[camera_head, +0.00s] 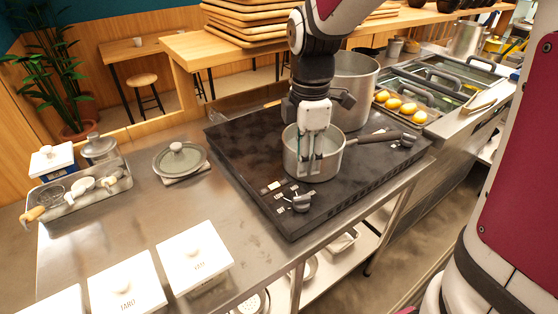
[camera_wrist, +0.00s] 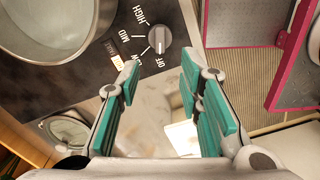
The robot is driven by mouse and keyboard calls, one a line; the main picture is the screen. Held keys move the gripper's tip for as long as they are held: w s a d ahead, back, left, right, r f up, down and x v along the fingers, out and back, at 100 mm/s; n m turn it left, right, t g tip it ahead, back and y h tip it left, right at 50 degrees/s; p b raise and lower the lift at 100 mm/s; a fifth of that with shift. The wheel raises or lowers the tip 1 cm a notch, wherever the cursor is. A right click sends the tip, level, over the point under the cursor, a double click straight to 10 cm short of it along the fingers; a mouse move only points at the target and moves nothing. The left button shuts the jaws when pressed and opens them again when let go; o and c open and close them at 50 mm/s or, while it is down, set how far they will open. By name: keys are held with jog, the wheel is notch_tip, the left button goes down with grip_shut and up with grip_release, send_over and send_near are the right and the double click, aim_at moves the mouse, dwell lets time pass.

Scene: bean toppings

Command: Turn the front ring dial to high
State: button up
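The front ring dial (camera_head: 300,203) is a dark knob with a metallic face at the near corner of the black cooktop (camera_head: 262,190). A dial (camera_wrist: 159,40) shows large in the wrist view, with printed marks HIGH, MID, LOW and OFF around it. Its light pointer line appears to face the OFF mark. My gripper (camera_head: 308,172) hangs pointing down, overlapping the small pot in the head view. In the wrist view my gripper (camera_wrist: 160,72) has its two teal-padded fingers spread with nothing between them. The dial lies beyond the fingertips, apart from them.
A small pot (camera_head: 296,157) with a long dark handle stands close behind the dial. A tall pot (camera_head: 355,95) stands behind it. Another dial (camera_head: 408,139) is at the cooktop's right. A lidded dish (camera_head: 179,158) and white boxes (camera_head: 194,254) sit on the steel counter at left.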

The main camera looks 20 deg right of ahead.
aim_at(302, 197)
notch_tip(302, 197, down, 11)
jog(key=shift+b, duration=0.35)
grip_shut()
